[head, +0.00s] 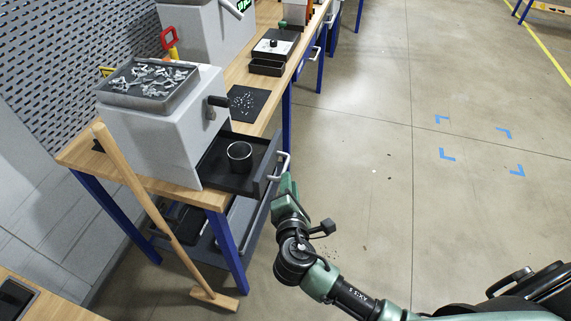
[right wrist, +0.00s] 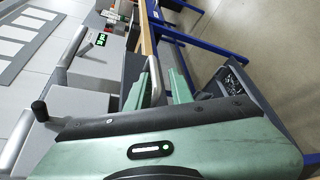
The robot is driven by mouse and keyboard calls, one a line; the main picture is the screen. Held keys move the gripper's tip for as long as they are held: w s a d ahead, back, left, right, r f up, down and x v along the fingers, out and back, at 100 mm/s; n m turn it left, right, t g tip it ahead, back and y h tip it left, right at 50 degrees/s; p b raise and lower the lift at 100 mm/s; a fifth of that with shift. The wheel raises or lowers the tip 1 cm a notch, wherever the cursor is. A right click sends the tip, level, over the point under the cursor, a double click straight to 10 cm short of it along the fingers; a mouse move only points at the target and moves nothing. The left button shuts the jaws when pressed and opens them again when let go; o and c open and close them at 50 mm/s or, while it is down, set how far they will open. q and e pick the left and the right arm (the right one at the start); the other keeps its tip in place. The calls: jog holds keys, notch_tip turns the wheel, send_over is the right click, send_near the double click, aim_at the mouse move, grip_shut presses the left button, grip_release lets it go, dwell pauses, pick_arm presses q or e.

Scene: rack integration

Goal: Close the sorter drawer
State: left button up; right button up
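The sorter (head: 165,130) is a white box on the wooden bench with a tray of metal parts on top. My green right gripper (head: 287,184) is at the drawer front, close to the handle. In the right wrist view the fingers of the right gripper (right wrist: 162,88) are apart, with a pale bar, apparently the handle, between them; contact is unclear. My left gripper is not in view.
A wooden mallet-like tool (head: 160,215) leans on the bench's front edge. A lower drawer (head: 245,220) hangs beneath the bench. A dark mat with small parts (head: 246,103) lies behind the sorter drawer. The floor (head: 400,200) to the right is clear.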

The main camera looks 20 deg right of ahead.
aim_at(285, 163)
jog(key=shift+n, duration=0.5)
jog(key=x, duration=0.2)
jog(key=p+x, duration=0.1)
jog(key=x, duration=0.5)
jog(key=shift+w+a+r, duration=0.15)
jog(key=shift+a+r, duration=0.2)
jog(key=shift+c, duration=0.3)
grip_shut()
dwell(0.4)
